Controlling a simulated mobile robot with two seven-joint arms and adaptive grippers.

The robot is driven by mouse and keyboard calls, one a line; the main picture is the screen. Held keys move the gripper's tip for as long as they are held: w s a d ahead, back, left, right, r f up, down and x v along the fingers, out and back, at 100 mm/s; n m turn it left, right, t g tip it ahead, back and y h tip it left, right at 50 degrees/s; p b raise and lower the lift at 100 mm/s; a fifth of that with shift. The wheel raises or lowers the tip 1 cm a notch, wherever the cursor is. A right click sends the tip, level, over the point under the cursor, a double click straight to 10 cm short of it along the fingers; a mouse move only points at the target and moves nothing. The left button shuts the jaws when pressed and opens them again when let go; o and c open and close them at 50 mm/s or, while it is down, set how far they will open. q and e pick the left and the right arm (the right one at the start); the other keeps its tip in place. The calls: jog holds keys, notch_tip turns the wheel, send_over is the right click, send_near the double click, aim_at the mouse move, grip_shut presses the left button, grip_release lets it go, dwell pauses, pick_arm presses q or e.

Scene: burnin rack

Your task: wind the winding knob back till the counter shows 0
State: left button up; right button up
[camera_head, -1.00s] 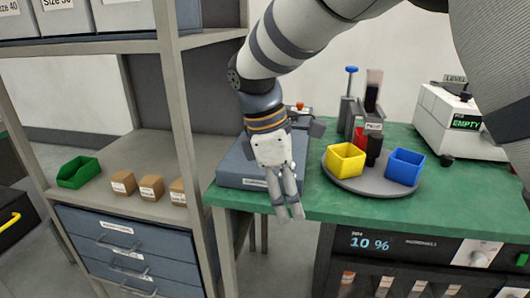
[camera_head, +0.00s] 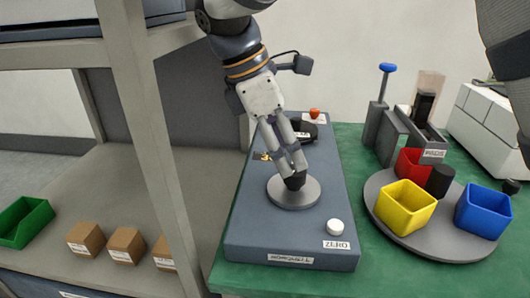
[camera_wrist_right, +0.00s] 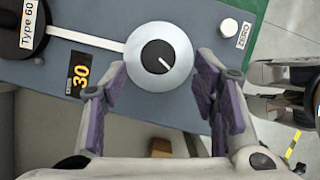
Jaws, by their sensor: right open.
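The winding knob is a black cap (camera_wrist_right: 158,56) with a white pointer line on a round silver disc (camera_wrist_right: 158,82); the disc also shows in the head view (camera_head: 293,198). The counter (camera_wrist_right: 80,74) reads 30 in yellow digits on black, in the wrist view. My right gripper (camera_head: 289,170) is over the knob and partly covers it in the head view. In the wrist view its fingers (camera_wrist_right: 160,78) are apart and empty, one on each side of the disc's near part. Whether they touch the disc, I cannot tell.
The knob's blue-grey unit (camera_head: 250,230) lies on the green bench (camera_head: 350,280). A white button (camera_head: 335,227) labelled ZERO is close to the disc. A spool labelled Type 60 (camera_wrist_right: 15,25) is at the far end. A turntable (camera_head: 455,248) with coloured bins stands right.

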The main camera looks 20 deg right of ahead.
aim_at(295, 169)
jog(key=x, duration=0.5)
jog(key=shift+w, duration=0.1)
jog(key=shift+a, duration=0.1)
jog(key=c, duration=1.2)
jog(key=shift+o, duration=0.2)
jog(key=shift+m, duration=0.4)
